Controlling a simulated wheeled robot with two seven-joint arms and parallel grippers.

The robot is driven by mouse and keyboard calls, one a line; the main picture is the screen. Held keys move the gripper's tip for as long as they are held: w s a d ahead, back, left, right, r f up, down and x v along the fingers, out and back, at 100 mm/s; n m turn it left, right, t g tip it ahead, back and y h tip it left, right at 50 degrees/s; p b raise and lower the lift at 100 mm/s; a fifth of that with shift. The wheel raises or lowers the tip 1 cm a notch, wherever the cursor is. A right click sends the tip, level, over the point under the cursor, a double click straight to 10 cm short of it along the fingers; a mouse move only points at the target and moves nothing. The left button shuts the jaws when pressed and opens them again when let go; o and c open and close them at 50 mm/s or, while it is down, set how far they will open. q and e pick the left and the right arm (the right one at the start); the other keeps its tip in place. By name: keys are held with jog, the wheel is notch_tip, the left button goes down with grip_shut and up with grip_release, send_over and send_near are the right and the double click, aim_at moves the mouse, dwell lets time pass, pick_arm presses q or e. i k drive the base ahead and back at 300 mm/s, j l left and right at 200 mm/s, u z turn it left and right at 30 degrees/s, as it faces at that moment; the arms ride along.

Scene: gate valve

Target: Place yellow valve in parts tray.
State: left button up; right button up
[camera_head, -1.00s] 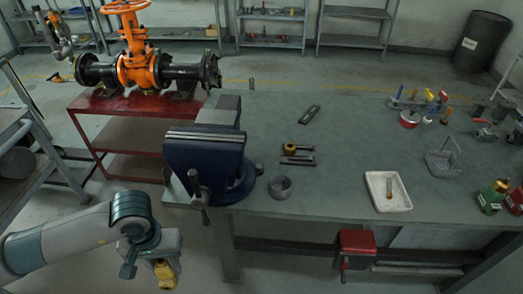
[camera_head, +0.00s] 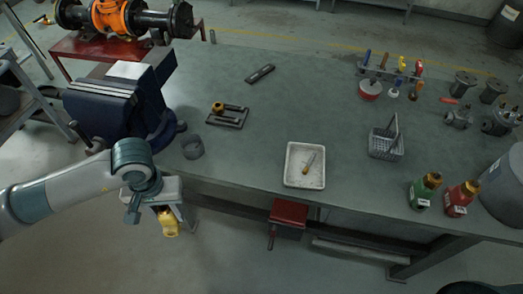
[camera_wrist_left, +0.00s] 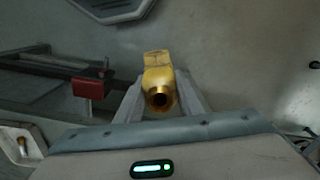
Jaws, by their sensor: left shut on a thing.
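My left gripper (camera_head: 168,213) is shut on the yellow valve (camera_head: 169,225), in front of the workbench's front edge and below its top in the head view. In the left wrist view the valve (camera_wrist_left: 160,88) sits between the two fingers, its round open end facing the camera. The parts tray is likely the white shallow tray (camera_head: 292,180) on the bench, right of the gripper. A small yellow-handled tool lies in it. My right gripper is not in view.
A blue vise (camera_head: 112,105) and a grey ring (camera_head: 193,147) stand on the bench near the gripper. A red block (camera_head: 288,212) hangs under the front edge. A wire basket (camera_head: 385,143), a green bottle (camera_head: 424,190) and a red bottle (camera_head: 460,197) are further right.

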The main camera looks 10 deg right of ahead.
aim_at(295, 167)
jog(key=l, duration=1.6)
